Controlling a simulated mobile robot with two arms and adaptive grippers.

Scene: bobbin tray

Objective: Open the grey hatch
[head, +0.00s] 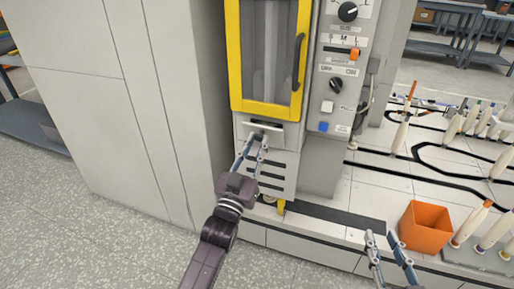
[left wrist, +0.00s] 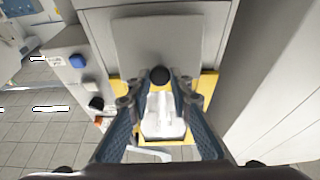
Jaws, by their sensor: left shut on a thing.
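The grey hatch (head: 283,136) is a small panel below the yellow-framed door of the machine, with a dark knob (head: 258,134) on it. In the left wrist view the hatch (left wrist: 158,42) shows as a flat grey panel with the round black knob (left wrist: 160,75) at its edge. My left gripper (head: 254,138) is at the hatch, its fingers on either side of the knob and shut on it; it also shows in the left wrist view (left wrist: 160,86). Whether the hatch is ajar is hard to tell. My right gripper (head: 382,236) is open and empty, low at the right.
The yellow-framed door (head: 270,109) is above the hatch, and a control panel (head: 337,68) with knobs and buttons is to its right. An orange bin (head: 426,229) and several bobbins stand at the right. A tall grey cabinet (head: 112,100) borders the left.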

